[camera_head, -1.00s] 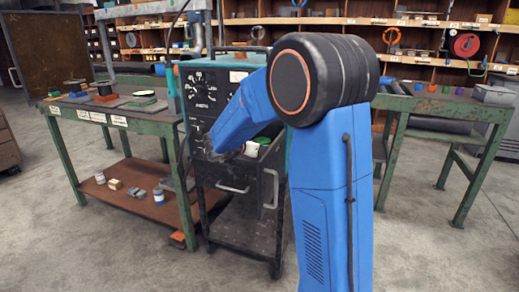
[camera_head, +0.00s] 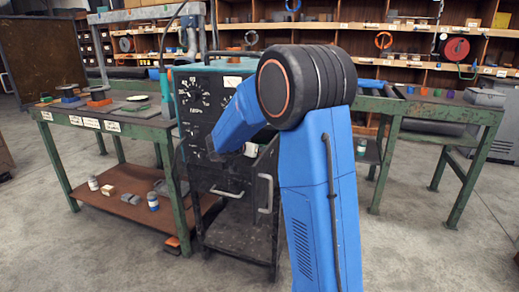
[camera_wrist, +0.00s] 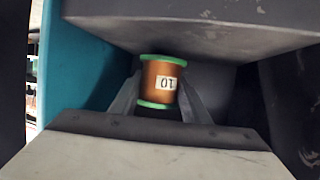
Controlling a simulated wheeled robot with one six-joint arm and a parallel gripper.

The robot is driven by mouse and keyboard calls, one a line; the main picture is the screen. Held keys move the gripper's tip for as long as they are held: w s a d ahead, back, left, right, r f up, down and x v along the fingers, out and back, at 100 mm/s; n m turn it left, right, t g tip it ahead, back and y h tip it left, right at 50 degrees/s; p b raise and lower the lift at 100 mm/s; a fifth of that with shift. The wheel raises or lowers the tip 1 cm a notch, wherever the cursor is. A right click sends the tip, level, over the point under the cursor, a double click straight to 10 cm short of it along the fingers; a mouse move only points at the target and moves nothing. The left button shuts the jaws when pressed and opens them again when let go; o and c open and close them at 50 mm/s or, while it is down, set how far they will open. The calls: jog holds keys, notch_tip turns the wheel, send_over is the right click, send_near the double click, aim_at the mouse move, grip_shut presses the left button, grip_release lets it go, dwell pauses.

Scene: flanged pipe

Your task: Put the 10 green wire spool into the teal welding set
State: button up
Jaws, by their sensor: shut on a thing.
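The green wire spool (camera_wrist: 152,72) shows in the wrist view, with green rims, copper-coloured wire and a white label reading 10 upside down. My gripper (camera_wrist: 160,98) is shut on it, with one dark finger on each side. The teal welding set (camera_head: 210,95) stands in the middle of the head view, with dials on its dark front and an open bay below. In the wrist view a teal wall (camera_wrist: 82,75) is at left and grey surfaces are above and right of the spool. In the head view my arm hides the spool and gripper.
Another green bench (camera_head: 455,112) stands at right. Shelving (camera_head: 340,22) runs along the back. The floor (camera_head: 400,245) at front right is clear.

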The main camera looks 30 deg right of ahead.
jog(key=shift+f, duration=0.95)
dwell(0.7)
jog(key=o, duration=1.4)
jog(key=shift+c, duration=0.2)
jog(key=s+f+v, duration=0.1)
jog(key=f+v, duration=0.1)
jog(key=v, duration=1.2)
jog(key=s+f+v, duration=0.1)
jog(key=s+v, duration=0.1)
jog(key=v, duration=1.2)
jog(key=shift+s+f, duration=0.3)
jog(key=shift+w+a, duration=0.1)
